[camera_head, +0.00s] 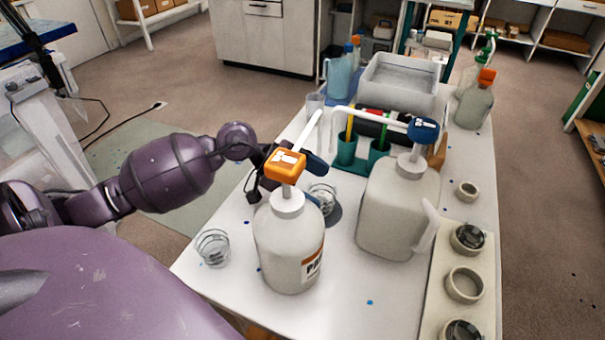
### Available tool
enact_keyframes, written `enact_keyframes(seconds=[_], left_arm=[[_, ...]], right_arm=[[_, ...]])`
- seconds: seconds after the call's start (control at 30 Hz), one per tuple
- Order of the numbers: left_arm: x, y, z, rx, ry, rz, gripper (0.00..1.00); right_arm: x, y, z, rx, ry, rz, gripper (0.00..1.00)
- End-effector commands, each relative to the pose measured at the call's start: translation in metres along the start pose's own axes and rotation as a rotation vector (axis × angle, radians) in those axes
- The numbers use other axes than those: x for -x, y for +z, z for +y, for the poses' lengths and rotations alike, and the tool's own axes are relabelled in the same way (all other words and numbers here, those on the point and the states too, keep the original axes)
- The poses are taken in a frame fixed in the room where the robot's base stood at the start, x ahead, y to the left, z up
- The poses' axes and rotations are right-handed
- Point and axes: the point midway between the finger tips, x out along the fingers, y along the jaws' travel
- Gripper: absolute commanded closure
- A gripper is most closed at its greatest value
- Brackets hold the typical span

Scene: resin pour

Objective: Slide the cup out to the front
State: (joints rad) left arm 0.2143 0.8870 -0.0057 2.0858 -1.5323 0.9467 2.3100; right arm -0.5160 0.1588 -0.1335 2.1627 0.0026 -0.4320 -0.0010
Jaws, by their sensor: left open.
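A clear cup (322,198) stands on the white table just behind and to the right of a white pump bottle (288,245) with an orange head. The bottle hides part of this cup. A second clear cup (213,248) stands at the table's left edge, in front and left of the bottle. My left gripper (265,175) is open, above the table behind the orange pump head, which hides part of it. It is up and left of the cup behind the bottle, and I see nothing held in it. My right gripper is out of view.
A larger white jug (392,210) with a blue pump head stands right of the bottle. A pale tray (431,295) with round moulds runs along the right. Green holders (346,152) and a grey bin (398,82) stand behind. The table's front left is mostly clear.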

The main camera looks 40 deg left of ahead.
Motion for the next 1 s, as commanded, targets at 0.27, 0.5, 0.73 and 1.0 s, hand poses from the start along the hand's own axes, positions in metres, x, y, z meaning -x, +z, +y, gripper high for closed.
enact_keyframes(seconds=[0.27,0.5,0.73,1.0], left_arm=[[-0.0038,-0.0009,0.0001,-0.002,0.000,0.001,0.09],[-0.0037,-0.0007,0.0002,-0.001,0.000,0.001,0.29],[-0.0036,-0.0006,0.0001,-0.001,0.000,0.000,0.61],[-0.0018,-0.0001,-0.0014,-0.001,0.001,0.000,0.61]], right_arm=[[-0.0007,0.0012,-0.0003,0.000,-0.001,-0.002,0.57],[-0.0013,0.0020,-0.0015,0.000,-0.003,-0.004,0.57],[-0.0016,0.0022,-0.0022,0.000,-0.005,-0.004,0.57],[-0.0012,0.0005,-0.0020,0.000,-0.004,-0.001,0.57]])
